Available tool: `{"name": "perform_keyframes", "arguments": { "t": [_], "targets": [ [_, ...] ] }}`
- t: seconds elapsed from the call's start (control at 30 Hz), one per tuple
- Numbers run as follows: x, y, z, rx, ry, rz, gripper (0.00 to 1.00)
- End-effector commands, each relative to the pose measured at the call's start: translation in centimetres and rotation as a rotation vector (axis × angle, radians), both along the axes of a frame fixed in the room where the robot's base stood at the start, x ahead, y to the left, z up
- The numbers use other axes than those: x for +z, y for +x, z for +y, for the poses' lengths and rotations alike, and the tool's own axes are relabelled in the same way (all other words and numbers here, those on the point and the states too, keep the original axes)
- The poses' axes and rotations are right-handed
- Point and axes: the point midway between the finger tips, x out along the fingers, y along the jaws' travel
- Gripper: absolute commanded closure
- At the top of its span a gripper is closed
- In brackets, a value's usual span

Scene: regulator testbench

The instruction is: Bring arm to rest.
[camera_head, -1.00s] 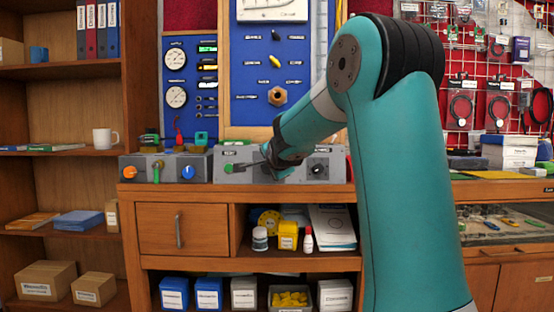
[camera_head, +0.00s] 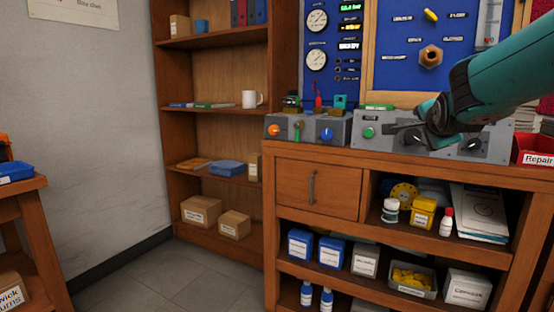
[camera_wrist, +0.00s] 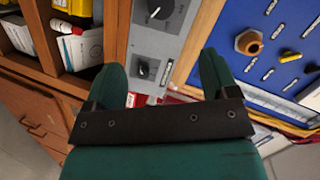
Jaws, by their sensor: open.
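My gripper (camera_head: 420,136) is in front of the grey control box (camera_head: 383,142) with a green button and black knobs, on top of the wooden bench. In the wrist view my gripper (camera_wrist: 165,85) has its two teal fingers spread apart, with nothing between them but the view of the grey panel (camera_wrist: 152,45) and its black knobs. My teal arm reaches in from the right in the head view. Whether the fingers touch the panel cannot be told.
A second grey box (camera_head: 308,130) with orange and blue knobs stands to the left. A red bin (camera_head: 535,150) is at the right. A wooden shelf (camera_head: 210,136) stands beside the bench (camera_head: 350,168). Open floor (camera_head: 190,275) lies at the lower left.

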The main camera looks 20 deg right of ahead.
Motion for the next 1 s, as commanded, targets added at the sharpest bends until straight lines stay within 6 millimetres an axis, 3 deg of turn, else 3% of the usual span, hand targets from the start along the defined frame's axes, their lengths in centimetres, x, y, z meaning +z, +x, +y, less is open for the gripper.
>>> {"name": "perform_keyframes", "arguments": {
  "t": [0.13, 0.23, 0.37, 0.47, 0.6, 0.7, 0.8, 1.0],
  "targets": [
    [-0.3, 0.2, 0.8, 0.024, 0.001, 0.020, 0.20],
    [-1.8, 0.9, 3.8, 0.122, -0.004, 0.103, 0.20],
    [-5.3, 1.2, 11.7, 0.394, -0.042, 0.311, 0.20],
    [-8.5, -0.2, 19.1, 0.678, -0.105, 0.494, 0.20],
    [-12.2, -4.9, 28.5, 1.109, -0.239, 0.709, 0.20],
    [-14.2, -9.1, 33.3, 1.398, -0.347, 0.815, 0.20],
    [-15.5, -13.4, 36.6, 1.656, -0.453, 0.886, 0.20],
    [-17.3, -22.0, 40.3, 2.138, -0.666, 0.953, 0.20]
  ]
}}
